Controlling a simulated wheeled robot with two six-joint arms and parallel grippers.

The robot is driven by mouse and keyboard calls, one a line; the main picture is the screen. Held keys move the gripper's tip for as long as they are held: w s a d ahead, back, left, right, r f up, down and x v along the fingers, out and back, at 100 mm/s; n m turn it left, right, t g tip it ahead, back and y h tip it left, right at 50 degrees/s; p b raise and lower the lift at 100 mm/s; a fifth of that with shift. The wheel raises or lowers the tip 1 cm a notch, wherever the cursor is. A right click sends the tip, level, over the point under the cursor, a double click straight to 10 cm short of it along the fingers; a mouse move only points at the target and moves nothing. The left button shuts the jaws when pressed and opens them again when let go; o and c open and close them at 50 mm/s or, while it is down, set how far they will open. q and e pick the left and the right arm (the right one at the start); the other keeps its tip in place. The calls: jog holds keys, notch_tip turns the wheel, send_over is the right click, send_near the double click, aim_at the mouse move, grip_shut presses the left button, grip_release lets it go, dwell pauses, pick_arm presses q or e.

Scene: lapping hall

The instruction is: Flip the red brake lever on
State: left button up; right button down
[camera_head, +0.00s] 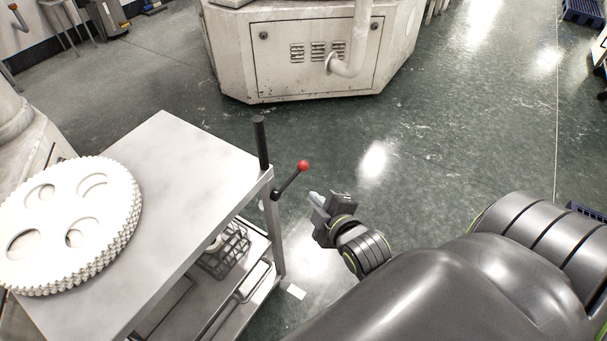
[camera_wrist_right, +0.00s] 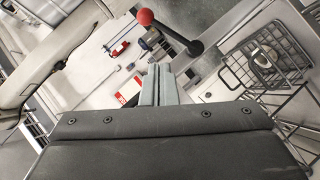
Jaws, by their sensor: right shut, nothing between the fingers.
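The brake lever has a red ball knob (camera_head: 303,165) on a thin dark rod. It slants up and to the right from a pivot on the right side of the grey cart (camera_head: 190,150). My right gripper (camera_head: 316,198) is shut and empty, just right of the lever and a little below its knob, with a gap in the head view. In the right wrist view the lever's red knob (camera_wrist_right: 145,17) and dark rod show beyond the shut fingertips (camera_wrist_right: 158,70). I cannot tell the exact distance between them. My left gripper is out of view.
White toothed discs (camera_head: 70,225) lie stacked on the cart top. A black upright handle (camera_head: 260,140) stands at the cart's corner near the lever. A wire basket (camera_head: 226,250) sits on the lower shelf. A large machine base (camera_head: 315,50) stands behind.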

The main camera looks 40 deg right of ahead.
notch_tip(320, 180, up, 2)
jog(key=shift+s+r, duration=0.1)
send_over(292, 180)
jog(key=s, duration=0.4)
notch_tip(292, 180, down, 4)
jog(key=shift+w+d+f, duration=0.85)
jog(key=shift+w+d, duration=0.1)
jog(key=shift+d, duration=0.15)
